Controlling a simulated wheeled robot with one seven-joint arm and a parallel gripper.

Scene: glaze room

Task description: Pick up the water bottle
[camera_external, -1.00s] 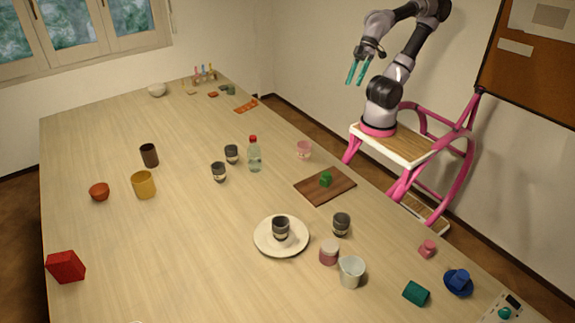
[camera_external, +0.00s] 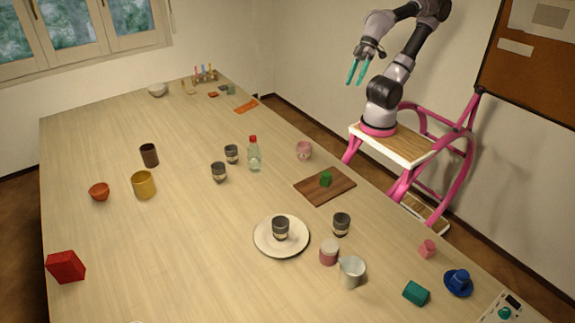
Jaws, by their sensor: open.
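The water bottle (camera_external: 254,156) is clear with a red cap and stands upright near the middle of the long wooden table. Its base is hidden by nothing. My gripper (camera_external: 356,72) has two teal fingers, spread apart and empty. It hangs in the air beyond the table's right edge, up and to the right of the bottle in the picture, well apart from it.
Dark cups (camera_external: 219,172) and (camera_external: 231,154) stand just left of the bottle. A pink cup (camera_external: 304,150) and a wooden board (camera_external: 340,190) with a green block (camera_external: 326,179) lie to its right. A white plate (camera_external: 266,243) bears another dark cup (camera_external: 280,228).

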